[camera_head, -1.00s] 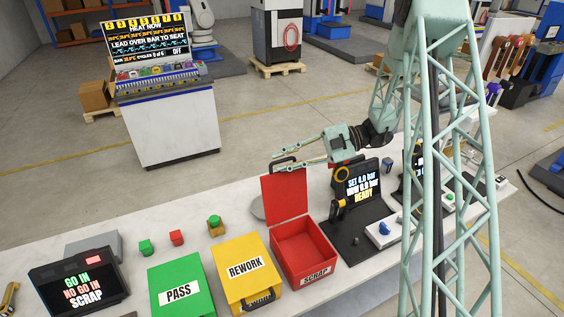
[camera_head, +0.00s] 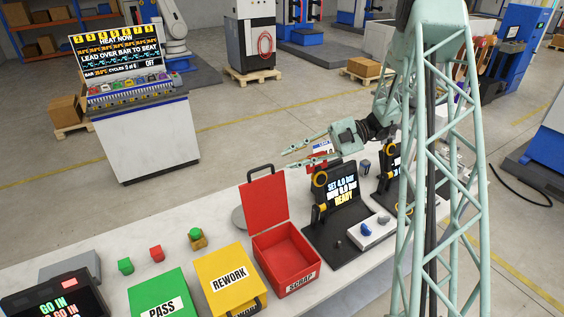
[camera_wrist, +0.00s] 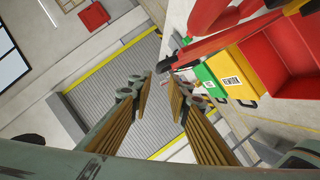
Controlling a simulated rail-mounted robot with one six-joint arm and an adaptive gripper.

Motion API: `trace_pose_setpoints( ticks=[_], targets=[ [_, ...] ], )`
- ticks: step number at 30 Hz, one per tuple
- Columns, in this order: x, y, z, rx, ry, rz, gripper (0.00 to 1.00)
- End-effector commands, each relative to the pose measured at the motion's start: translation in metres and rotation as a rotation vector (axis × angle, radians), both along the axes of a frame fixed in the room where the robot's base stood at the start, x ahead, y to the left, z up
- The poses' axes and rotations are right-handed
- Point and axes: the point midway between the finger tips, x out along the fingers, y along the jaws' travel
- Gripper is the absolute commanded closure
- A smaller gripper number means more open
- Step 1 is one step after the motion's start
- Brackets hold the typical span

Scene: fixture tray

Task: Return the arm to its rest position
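My gripper (camera_head: 288,158) is at the end of my pale green arm, above the back of the bench and to the right of the raised red lid. Its two fingers point left and are apart. In the wrist view the fingers (camera_wrist: 158,76) also stand apart with nothing between them. Beyond them in that view is a grey ridged surface with yellow edges. My lattice arm link (camera_head: 445,190) crosses the right of the head view and hides part of the bench.
The open red SCRAP bin (camera_head: 287,285), yellow REWORK box (camera_head: 222,262) and green PASS box (camera_head: 150,288) line the bench. A dark display stand (camera_head: 341,190) reading READY is below and right of my gripper. Open floor (camera_head: 230,150) lies behind the bench.

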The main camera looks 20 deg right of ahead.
Motion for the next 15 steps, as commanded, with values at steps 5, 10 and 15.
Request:
trace_pose_setpoints(
  ticks=[5, 10, 15],
  targets=[
    [-0.0014, -0.0076, 0.0020, -0.001, 0.000, 0.001, 0.83],
    [-0.0019, -0.0088, 0.0024, -0.001, 0.000, 0.001, 0.83],
    [-0.0018, -0.0087, 0.0024, 0.000, 0.000, 0.000, 0.83]
  ],
)
